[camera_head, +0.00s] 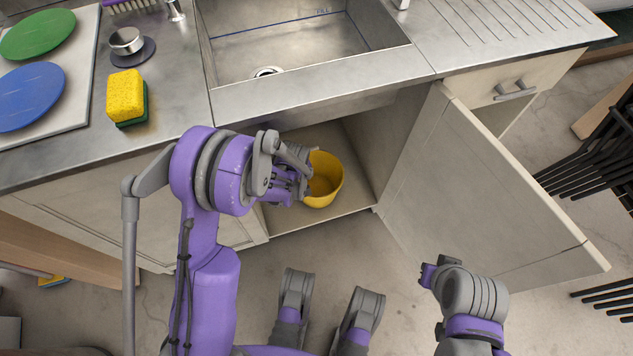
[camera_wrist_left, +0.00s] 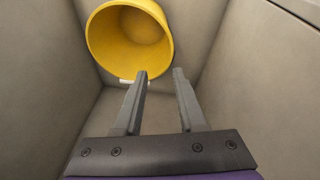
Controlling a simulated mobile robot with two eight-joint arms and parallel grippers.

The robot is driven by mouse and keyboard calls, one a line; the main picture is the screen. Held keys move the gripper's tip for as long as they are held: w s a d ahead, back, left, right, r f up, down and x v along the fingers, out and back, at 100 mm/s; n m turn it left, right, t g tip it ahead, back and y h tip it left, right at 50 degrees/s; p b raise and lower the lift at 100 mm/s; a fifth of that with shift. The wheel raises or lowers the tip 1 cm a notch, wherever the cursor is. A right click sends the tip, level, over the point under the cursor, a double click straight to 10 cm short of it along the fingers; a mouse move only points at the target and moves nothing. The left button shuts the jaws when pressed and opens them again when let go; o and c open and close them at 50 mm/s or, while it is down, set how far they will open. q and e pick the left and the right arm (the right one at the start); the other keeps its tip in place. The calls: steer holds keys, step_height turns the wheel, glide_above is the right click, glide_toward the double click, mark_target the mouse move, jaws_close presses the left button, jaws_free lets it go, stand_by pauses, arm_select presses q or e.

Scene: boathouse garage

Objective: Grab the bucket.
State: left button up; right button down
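A yellow bucket (camera_head: 327,178) stands on the floor of the open cabinet under the sink. It also shows in the left wrist view (camera_wrist_left: 128,42), its open mouth towards the camera. My left gripper (camera_head: 300,172) reaches into the cabinet and hides the bucket's left side in the head view. In the left wrist view its two fingers (camera_wrist_left: 160,73) are apart with nothing between them. The left finger's tip appears close to the bucket's rim; I cannot tell whether they touch. My right gripper (camera_head: 429,274) is low in front of the cabinet door, and its fingers are not clear.
The cabinet door (camera_head: 470,190) stands open on the right. Cabinet walls (camera_wrist_left: 265,80) flank the left gripper closely. The counter edge and sink (camera_head: 290,45) are above. A sponge (camera_head: 126,97) and plates (camera_head: 30,95) lie on the counter. Black racks (camera_head: 600,150) stand at right.

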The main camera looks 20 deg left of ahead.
arm_select(q)
steer(key=f, duration=0.5)
steer(key=w+f+n+b, duration=0.1)
steer(key=f, duration=0.4)
steer(key=w+a+f+n, duration=0.1)
steer(key=f, duration=0.4)
steer(key=shift+a+f+b, duration=0.1)
steer(key=shift+f+b, duration=0.1)
steer(key=shift+b, duration=0.1)
steer(key=shift+a+b+x, duration=0.2)
steer(key=shift+b+x, duration=0.35)
steer(key=shift+x, duration=1)
steer(key=shift+a+b+x, duration=0.25)
steer(key=shift+b+x, duration=0.25)
steer(key=shift+x, duration=1)
steer(key=shift+c, duration=0.2)
jaws_close()
